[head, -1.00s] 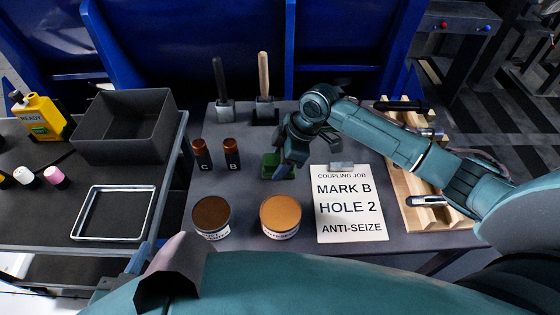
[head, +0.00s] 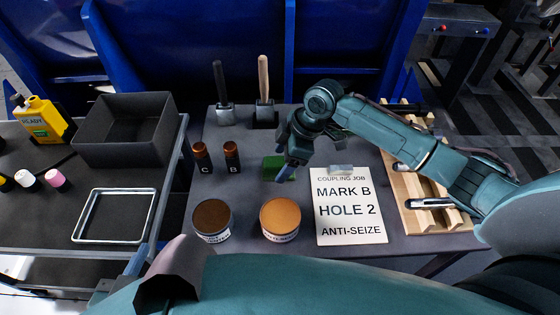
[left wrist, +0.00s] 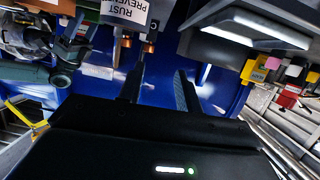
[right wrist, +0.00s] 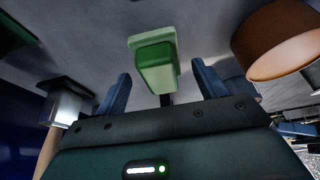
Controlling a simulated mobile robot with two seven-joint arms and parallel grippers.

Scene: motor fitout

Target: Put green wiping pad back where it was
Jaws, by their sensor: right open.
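The green wiping pad (head: 272,166) lies on the dark table behind the orange-brown tin, partly covered by my right gripper. In the right wrist view the pad (right wrist: 155,62) shows a pale green base and a darker green raised block. My right gripper (head: 288,172) is at the pad's right side in the head view. In the right wrist view its two fingers stand apart, with the pad beyond and between their tips; I see no finger touching it. My left gripper (left wrist: 160,72) shows in the left wrist view with its fingers apart and nothing between them.
Brown (head: 211,219) and orange-brown (head: 280,218) tins stand in front of the pad. Bottles C (head: 202,158) and B (head: 232,157) are left of it. Two upright-handled tools (head: 264,95) stand behind. A job sheet (head: 348,207) and wooden rack (head: 430,205) lie right.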

